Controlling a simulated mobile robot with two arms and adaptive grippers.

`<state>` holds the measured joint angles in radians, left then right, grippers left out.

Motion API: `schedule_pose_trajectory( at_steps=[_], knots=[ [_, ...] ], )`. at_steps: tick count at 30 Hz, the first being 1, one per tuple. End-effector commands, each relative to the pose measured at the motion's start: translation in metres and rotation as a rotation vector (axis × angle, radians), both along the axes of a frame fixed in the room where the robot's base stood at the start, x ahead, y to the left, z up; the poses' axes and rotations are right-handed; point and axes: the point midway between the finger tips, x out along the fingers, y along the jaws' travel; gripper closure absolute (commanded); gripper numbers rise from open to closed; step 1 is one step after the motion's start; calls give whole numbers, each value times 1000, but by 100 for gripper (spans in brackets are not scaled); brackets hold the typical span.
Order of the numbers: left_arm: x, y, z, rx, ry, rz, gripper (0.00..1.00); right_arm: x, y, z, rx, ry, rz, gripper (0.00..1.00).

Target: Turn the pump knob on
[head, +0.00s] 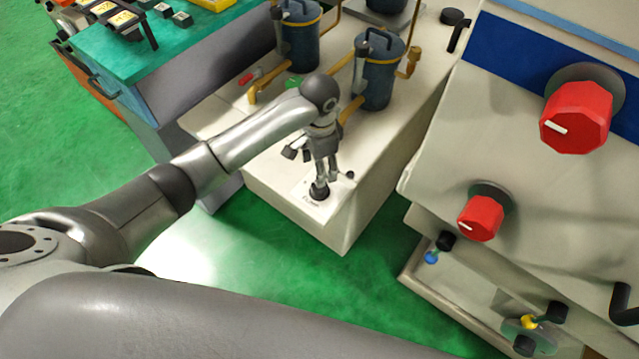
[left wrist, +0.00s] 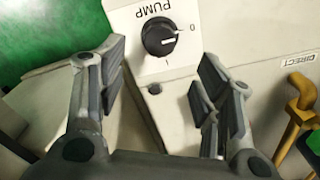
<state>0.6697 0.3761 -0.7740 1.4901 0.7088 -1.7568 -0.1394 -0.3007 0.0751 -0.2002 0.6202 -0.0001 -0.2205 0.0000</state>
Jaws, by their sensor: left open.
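The pump knob (left wrist: 159,36) is a round black knob with a white pointer, on a white plate marked PUMP, 0 and I. In the left wrist view its pointer is turned toward the 0. The knob also shows in the head view (head: 319,190), at the near end of the white cabinet top. My left gripper (head: 326,181) is over the knob in the head view, its fingers pointing down. In the left wrist view the left gripper (left wrist: 160,75) is open and empty, its fingers spread to either side below the knob. My right gripper is not in view.
Two blue canisters (head: 375,80) (head: 298,40) with yellow pipes stand on the white cabinet (head: 290,215) behind my arm. A machine panel with a large red knob (head: 577,118) and a smaller red knob (head: 480,218) stands at the right. A teal workbench (head: 185,45) is at the upper left.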

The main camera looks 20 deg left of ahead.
Motion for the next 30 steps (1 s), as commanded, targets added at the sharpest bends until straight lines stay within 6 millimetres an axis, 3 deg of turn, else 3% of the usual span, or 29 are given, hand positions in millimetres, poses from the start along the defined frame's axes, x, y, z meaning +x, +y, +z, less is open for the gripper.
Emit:
schedule_pose_trajectory(
  at_steps=[9, 15, 26, 30],
  knots=[
    [-1, 0, -62, 2, 3, 3, 40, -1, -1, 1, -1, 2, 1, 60],
    [-1, 0, -85, 0, 0, 0, 40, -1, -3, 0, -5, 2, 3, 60],
    [0, 0, -91, -1, -2, 0, 40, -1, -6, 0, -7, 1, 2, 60],
    [0, 0, -91, -1, -2, 1, 55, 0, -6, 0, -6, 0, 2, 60]
  ],
)
